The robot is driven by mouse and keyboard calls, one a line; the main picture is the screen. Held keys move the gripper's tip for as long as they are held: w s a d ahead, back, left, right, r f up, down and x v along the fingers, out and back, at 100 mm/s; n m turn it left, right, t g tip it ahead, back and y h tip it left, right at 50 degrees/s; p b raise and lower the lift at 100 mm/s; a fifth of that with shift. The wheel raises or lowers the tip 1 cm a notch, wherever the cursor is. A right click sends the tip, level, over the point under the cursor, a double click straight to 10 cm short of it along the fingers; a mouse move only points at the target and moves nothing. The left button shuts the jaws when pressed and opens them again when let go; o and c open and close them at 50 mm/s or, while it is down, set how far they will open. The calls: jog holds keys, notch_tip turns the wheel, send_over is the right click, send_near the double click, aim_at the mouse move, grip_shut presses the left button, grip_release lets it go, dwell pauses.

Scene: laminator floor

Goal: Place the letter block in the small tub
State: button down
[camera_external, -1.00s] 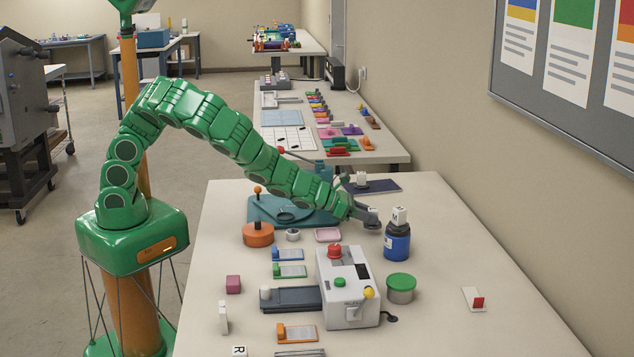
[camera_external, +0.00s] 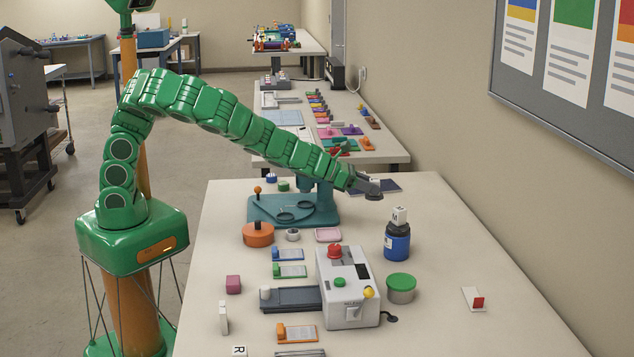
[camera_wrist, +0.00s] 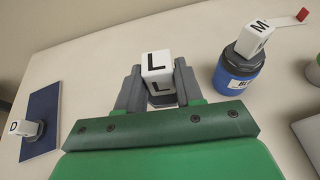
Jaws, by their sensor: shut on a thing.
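My gripper (camera_wrist: 157,78) is shut on a white letter block marked L (camera_wrist: 157,66), with one grey finger on each side. In the external view my gripper (camera_external: 366,188) is raised over the far part of the table, and the block is hidden there. I cannot tell for sure which container is the small tub. A small grey round cup (camera_external: 293,235) stands beside the orange round base. A round tin with a green top (camera_external: 401,289) stands at the right of the grey machine.
A blue bottle (camera_external: 397,243) carries an M block (camera_external: 399,215). A teal stand (camera_external: 262,209), a pink tray (camera_external: 328,235) and a grey button machine (camera_external: 350,308) crowd the middle. The table's right side is mostly clear.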

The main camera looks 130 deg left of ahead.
notch_tip(320, 180, up, 12)
jog(key=w+d+m+t+h, duration=0.1)
jog(key=w+d+m+h, duration=0.3)
jog(key=d, duration=0.5)
jog(key=w+d+m+h, duration=0.3)
jog(key=d+m+h, duration=0.15)
jog(key=d, duration=0.45)
jog(key=w+d+m+t+h, duration=0.1)
jog(key=w+d+m+h, duration=0.3)
jog(key=d, duration=0.4)
jog(key=h, duration=0.1)
send_over(398, 277)
jog(key=shift+f, duration=9.3)
